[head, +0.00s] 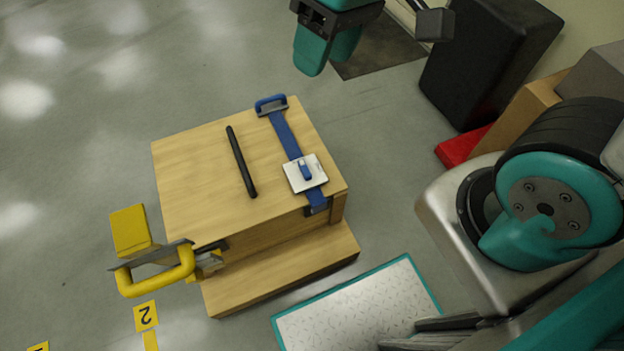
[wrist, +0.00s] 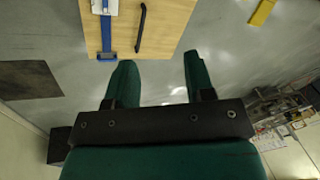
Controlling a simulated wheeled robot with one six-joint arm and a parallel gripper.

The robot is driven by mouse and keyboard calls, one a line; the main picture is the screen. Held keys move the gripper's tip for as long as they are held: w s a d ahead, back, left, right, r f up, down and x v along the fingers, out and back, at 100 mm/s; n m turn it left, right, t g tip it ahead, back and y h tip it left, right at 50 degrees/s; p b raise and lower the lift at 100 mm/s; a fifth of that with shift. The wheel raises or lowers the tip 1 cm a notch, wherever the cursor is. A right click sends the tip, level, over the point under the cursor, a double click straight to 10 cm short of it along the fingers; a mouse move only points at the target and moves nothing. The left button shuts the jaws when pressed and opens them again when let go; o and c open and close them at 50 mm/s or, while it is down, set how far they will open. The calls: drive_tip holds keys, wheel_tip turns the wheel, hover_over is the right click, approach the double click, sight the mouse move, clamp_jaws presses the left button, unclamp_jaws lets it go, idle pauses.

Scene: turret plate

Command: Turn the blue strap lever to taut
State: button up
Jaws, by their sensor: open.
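The blue strap lever (head: 305,169) sits on a square pale metal plate (head: 291,179) on top of a wooden box (head: 200,175). The blue strap (head: 286,133) runs across the box top, under or through the plate, from a blue-handled buckle (head: 271,104) at the far edge to the near edge. My gripper (head: 328,55) is open and empty, beyond the box's far edge and apart from the lever. In the wrist view my gripper (wrist: 158,78) shows two spread green fingers, with the strap (wrist: 106,35) ahead and the plate (wrist: 105,6) cut off by the top edge.
A black bar handle (head: 241,161) lies on the box top beside the strap. A yellow handle assembly (head: 155,270) projects from the box's left near corner. A black case (head: 485,60) and a red item (head: 461,146) stand right. Open floor (head: 80,120) lies left.

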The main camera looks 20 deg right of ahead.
sight(307, 171)
drive_tip(key=w+d+f+m+h+b, duration=0.1)
drive_tip(key=w+f+m+b, duration=0.1)
drive_tip(key=w+f+b, duration=0.8)
drive_tip(key=w+d+f+m+h+b, duration=0.15)
drive_tip(key=f+b, duration=0.45)
drive_tip(key=f, duration=0.9)
drive_tip(key=w+d+f+m+h+b, duration=0.15)
drive_tip(key=w+f+b, duration=0.35)
drive_tip(key=f+b, duration=0.6)
drive_tip(key=shift+y, duration=0.4)
drive_tip(key=f+b, duration=0.1)
drive_tip(key=f, duration=0.5)
drive_tip(key=f+b, duration=0.2)
drive_tip(key=f, duration=0.5)
drive_tip(key=f+b, duration=0.2)
drive_tip(key=f, duration=0.4)
drive_tip(key=shift+w+f, duration=0.15)
drive_tip(key=shift+w, duration=0.1)
clamp_jaws()
